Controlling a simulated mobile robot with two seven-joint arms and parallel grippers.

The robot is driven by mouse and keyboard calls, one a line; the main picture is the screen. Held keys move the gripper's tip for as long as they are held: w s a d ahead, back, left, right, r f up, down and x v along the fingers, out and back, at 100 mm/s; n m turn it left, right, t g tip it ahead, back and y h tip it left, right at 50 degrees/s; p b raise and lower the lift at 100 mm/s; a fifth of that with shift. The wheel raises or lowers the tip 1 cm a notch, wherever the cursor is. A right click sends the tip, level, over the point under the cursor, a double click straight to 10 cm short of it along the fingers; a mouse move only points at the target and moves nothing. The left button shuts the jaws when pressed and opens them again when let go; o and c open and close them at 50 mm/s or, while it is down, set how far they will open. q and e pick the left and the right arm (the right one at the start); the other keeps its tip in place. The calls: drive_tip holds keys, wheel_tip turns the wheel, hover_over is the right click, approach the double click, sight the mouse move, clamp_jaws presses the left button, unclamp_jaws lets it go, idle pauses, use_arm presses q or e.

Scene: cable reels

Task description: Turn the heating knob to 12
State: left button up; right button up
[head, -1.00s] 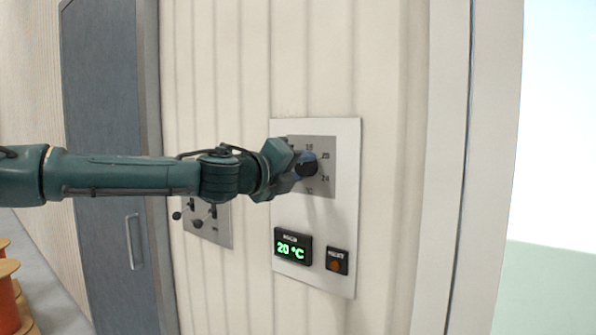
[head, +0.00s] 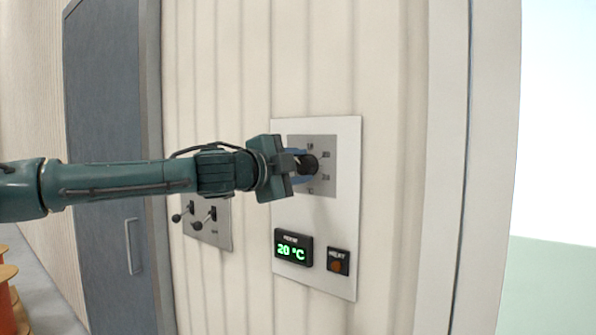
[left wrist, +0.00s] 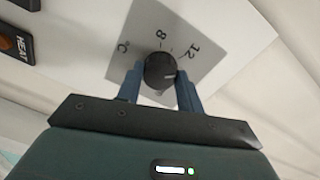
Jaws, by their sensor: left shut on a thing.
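The black heating knob (head: 307,164) sits on a grey dial plate (head: 325,180) on the white wall panel (head: 345,225). My left gripper (head: 303,166) is at the knob, with its blue fingers shut on it. In the left wrist view the knob (left wrist: 159,70) is between the two fingertips (left wrist: 158,82). In the head view the gripper hides the left part of the dial. The green display (head: 293,247) reads 20 °C. My right gripper is not in view.
A dark button box with an orange button (head: 338,262) is right of the display. A panel with small levers (head: 207,222) is on the wall below my left arm. A grey door (head: 110,150) is at left, and orange reels (head: 5,295) stand at the lower left.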

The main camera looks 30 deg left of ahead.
use_arm(q)
drive_tip(key=shift+n, duration=0.7)
drive_tip(key=shift+n+b, duration=0.45)
drive_tip(key=shift+n, duration=0.25)
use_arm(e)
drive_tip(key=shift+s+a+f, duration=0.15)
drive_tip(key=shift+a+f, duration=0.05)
use_arm(q)
drive_tip(key=o, duration=1)
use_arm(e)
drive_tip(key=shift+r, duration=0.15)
